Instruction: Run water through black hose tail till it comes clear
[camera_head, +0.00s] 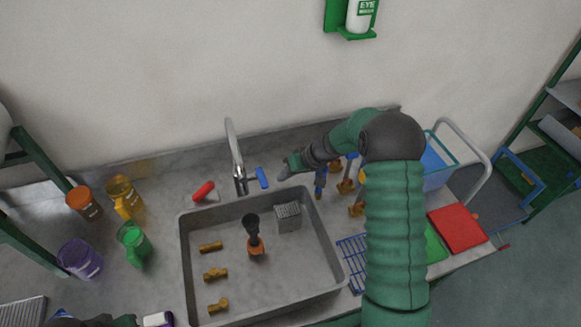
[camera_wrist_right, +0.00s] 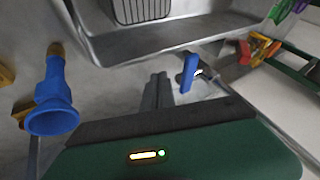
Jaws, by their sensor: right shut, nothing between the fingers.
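The black hose tail (camera_head: 252,224) stands in the grey sink (camera_head: 188,262), flared black end up, with an orange-brown lower part. The chrome tap (camera_head: 237,165) rises behind the sink's back rim. It has a blue lever (camera_head: 262,177) on the right and a red lever (camera_head: 203,191) on the left. No water stream shows. My right gripper (camera_head: 284,172) is shut and empty, just right of the blue lever. In the right wrist view its fingers (camera_wrist_right: 158,90) are together beside the blue lever (camera_wrist_right: 189,72), with a small gap. My left gripper's fingers are not in view.
Several brass fittings (camera_head: 215,274) lie in the sink, and a metal basket (camera_head: 287,217) sits at its back right. Blue-topped brass pieces (camera_head: 320,180) stand right of the sink. Orange, yellow, green and purple containers (camera_head: 80,258) stand to the left.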

